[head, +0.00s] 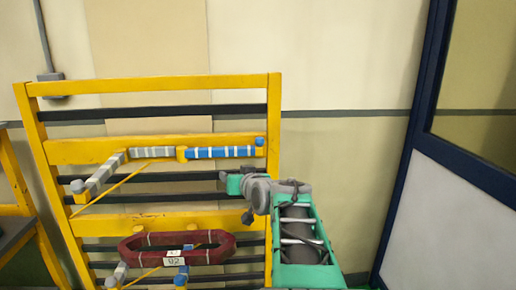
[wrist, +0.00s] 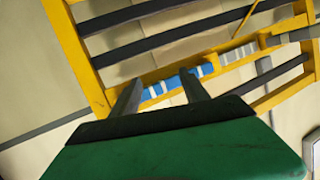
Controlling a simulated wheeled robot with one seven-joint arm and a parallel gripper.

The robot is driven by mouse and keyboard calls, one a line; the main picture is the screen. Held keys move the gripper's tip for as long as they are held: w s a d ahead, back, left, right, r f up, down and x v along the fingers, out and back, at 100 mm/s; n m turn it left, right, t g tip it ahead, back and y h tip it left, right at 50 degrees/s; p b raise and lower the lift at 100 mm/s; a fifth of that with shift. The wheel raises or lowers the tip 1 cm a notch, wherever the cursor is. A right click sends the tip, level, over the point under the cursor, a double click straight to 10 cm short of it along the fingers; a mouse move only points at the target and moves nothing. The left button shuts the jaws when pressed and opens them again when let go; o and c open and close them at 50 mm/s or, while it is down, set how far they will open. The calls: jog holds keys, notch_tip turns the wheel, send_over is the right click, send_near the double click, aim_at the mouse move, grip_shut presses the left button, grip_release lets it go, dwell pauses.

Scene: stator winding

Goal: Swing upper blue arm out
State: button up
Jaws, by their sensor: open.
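The upper blue arm (head: 220,152) lies flat along the upper yellow crossbar of the rack, right of a grey wrapped arm (head: 152,153). It has white bands and a blue knob at its right end. My gripper (head: 224,180) is just below the blue arm's right part in the head view. In the wrist view, my gripper (wrist: 160,88) is open, and the blue arm (wrist: 160,87) shows between and beyond its two dark fingers. I cannot tell whether a finger touches it.
The yellow rack (head: 275,110) has several dark horizontal bars. A second grey arm (head: 100,178) sticks out at the left. A blue-framed door (head: 405,150) stands at the right.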

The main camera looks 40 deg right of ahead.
aim_at(261, 144)
jog(key=s+d+r+m+t+h, duration=0.25)
jog(key=d+r, duration=0.35)
jog(key=d, duration=0.5)
jog(key=shift+n+h, duration=0.25)
jog(key=shift+n, duration=0.1)
jog(key=p+x, duration=0.1)
jog(key=x, duration=0.2)
jog(key=p+x, duration=0.2)
jog(key=x, duration=0.2)
jog(key=shift+w+d+f, duration=0.1)
jog(key=shift+w+f, duration=0.15)
jog(key=shift+c, duration=0.3)
grip_shut()
